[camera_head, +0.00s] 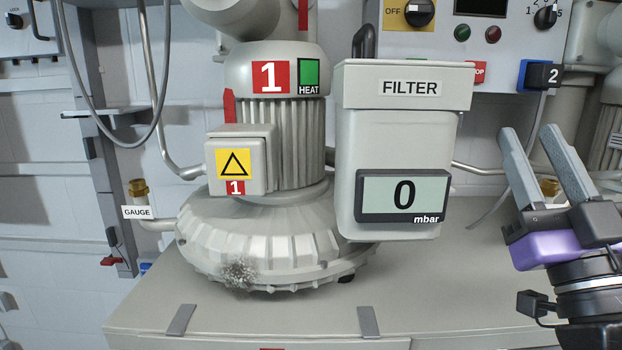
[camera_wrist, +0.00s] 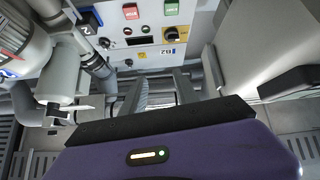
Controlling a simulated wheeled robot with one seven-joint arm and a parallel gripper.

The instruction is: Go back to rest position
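My gripper (camera_head: 530,130) is at the right of the head view, its two grey fingers pointing up and standing apart with nothing between them. It is open and empty. Its body is purple and black. In the wrist view the fingers (camera_wrist: 160,85) show beyond the purple body, toward a control panel (camera_wrist: 150,40). In the head view the gripper is in front of the bench, right of the filter box (camera_head: 405,150), and does not appear to touch anything.
Blower 1 (camera_head: 265,235) stands on the grey bench (camera_head: 450,275), with a dark grey patch low on its front. The filter's display reads 0 mbar. A GAUGE label (camera_head: 137,212) is at the left. A tag marked 2 (camera_head: 544,76) hangs by the panel. Pipes run behind my gripper.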

